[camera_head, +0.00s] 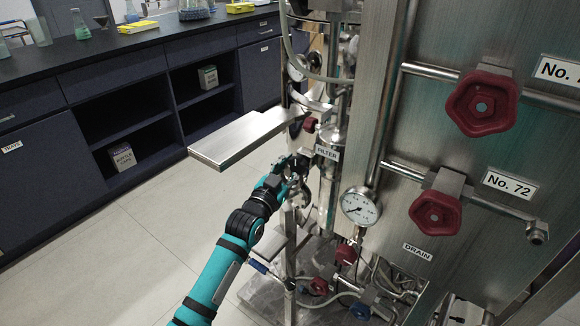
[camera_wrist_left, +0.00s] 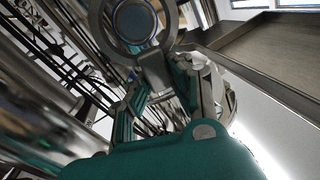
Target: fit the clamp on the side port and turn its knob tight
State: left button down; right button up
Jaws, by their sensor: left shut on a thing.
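My left gripper (camera_head: 292,168) reaches in from below, beside the steel pipework under the FILTER label. In the left wrist view, its teal fingers (camera_wrist_left: 158,95) are shut on the lower metal part of the clamp (camera_wrist_left: 155,70). The clamp's silver ring stands above the fingertips, with a round blue-grey face (camera_wrist_left: 132,20) showing inside it. I cannot tell whether the ring sits around the side port or in front of it. The clamp is too small and covered to make out in the head view. My right gripper is not in view.
A steel shelf (camera_head: 240,140) juts left just above my gripper. A pressure gauge (camera_head: 359,206), a small red knob (camera_head: 346,254) and red handwheels (camera_head: 482,103) are to the right. Hoses and valves fill the skid's base. The floor (camera_head: 110,255) at left is clear.

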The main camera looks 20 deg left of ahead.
pick_arm(q)
jog(key=shift+w, duration=0.2)
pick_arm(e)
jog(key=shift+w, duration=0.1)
pick_arm(q)
jog(key=shift+w+d, duration=0.2)
jog(key=shift+w, duration=0.25)
jog(key=shift+w+d+b, duration=0.25)
jog(key=shift+w+b, duration=0.15)
jog(key=shift+w, duration=0.15)
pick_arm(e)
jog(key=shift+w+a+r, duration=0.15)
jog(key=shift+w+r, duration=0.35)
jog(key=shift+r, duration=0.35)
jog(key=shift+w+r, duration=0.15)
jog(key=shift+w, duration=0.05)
pick_arm(q)
jog(key=shift+w, duration=0.2)
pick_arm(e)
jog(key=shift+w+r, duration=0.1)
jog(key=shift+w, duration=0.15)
pick_arm(q)
jog(key=shift+w+d, duration=0.1)
jog(key=shift+w, duration=0.05)
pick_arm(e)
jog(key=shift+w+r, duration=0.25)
